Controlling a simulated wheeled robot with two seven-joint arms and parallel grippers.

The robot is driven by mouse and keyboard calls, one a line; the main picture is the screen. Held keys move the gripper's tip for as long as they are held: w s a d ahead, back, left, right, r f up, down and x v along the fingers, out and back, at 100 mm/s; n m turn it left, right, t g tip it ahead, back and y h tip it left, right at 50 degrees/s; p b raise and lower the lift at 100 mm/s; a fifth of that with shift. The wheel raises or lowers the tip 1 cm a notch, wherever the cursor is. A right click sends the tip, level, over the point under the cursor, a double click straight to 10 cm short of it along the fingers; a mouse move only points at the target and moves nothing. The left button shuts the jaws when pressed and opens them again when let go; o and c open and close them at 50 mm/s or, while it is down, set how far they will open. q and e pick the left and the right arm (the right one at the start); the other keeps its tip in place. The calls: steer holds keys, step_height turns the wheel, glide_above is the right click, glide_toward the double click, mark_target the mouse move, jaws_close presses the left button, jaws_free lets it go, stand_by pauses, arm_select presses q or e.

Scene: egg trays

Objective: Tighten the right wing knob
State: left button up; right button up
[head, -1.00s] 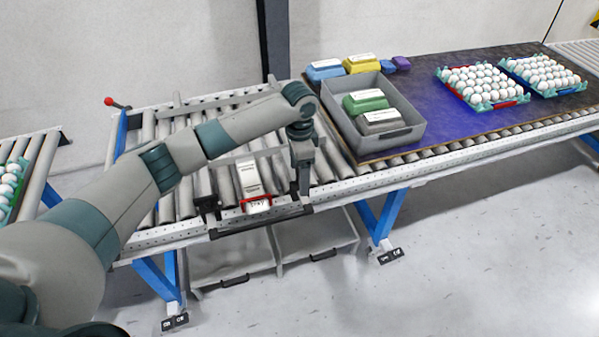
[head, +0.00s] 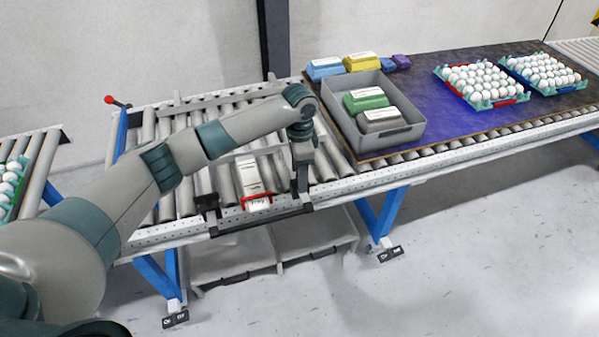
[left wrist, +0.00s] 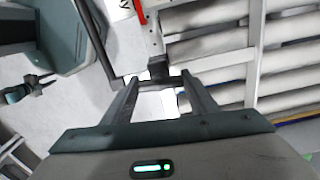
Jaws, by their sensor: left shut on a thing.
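My left gripper (head: 303,188) points down at the front edge of the roller conveyor, at the right end of a black guide bar. In the left wrist view its two fingers (left wrist: 163,84) are closed in around a small dark knob (left wrist: 158,68), the right wing knob, at the rail's edge. The fingers hide most of the knob in the head view. The black bar (head: 262,222) runs left from there to another dark clamp (head: 207,203).
A white carton with a red holder (head: 257,200) stands just left of the gripper. A grey bin (head: 415,133) with egg boxes is to the right on a dark board, with egg trays (head: 482,103) beyond. Free floor lies in front.

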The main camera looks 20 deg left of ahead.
arm_select(q)
steer(key=shift+r, duration=0.1)
steer(key=shift+m+p, duration=0.55)
steer(key=shift+m, duration=0.45)
steer(key=m+p, duration=0.1)
steer(key=m, duration=0.1)
steer(key=shift+m, duration=0.3)
steer(key=m+p, duration=0.1)
steer(key=m, duration=0.3)
steer(key=shift+m, duration=0.3)
steer(key=m, duration=0.3)
steer(key=shift+w+m, duration=0.1)
steer(key=shift+m, duration=0.2)
steer(key=m, duration=0.4)
steer(key=o, duration=1)
